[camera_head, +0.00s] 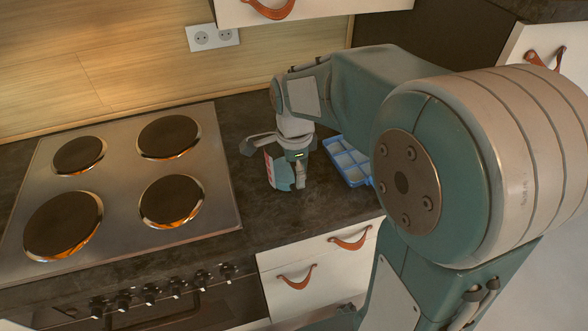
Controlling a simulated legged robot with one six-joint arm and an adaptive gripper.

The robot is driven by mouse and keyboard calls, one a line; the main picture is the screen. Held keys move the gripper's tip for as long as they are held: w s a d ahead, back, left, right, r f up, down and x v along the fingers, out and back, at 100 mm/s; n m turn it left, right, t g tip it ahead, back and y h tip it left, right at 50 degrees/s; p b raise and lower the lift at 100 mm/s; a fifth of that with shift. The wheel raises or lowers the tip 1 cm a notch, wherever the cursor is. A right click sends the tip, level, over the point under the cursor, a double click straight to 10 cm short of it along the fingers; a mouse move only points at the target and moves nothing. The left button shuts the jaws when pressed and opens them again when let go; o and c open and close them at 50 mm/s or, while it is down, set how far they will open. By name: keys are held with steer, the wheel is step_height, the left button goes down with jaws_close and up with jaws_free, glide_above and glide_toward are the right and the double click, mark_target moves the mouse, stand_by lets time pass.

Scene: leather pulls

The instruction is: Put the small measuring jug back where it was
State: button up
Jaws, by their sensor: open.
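A small light-blue object with a red-pink side (278,174), which looks like the measuring jug, stands on the dark worktop to the right of the hob. My gripper (272,166) is open and right at it, pointing down. One finger reaches out to the left above the object, and the other comes down along its right side. The gripper hides part of the object's top and right side. I cannot tell whether the fingers touch it.
A blue compartmented tray (350,181) lies just right of the gripper, partly hidden by my arm. The hob (119,184) with round burners fills the left. Drawers with leather pulls (296,278) are below the worktop edge. Bare worktop lies in front of the object.

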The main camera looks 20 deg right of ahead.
step_height(320, 180, up, 12)
steer(key=s+f+n+t, duration=0.3)
steer(key=s+n+t, duration=0.2)
steer(key=s+n, duration=1)
steer(key=shift+s+n+t, duration=0.25)
steer(key=shift+n+t, duration=0.15)
steer(key=shift+n, duration=1.1)
steer(key=shift+d, duration=0.1)
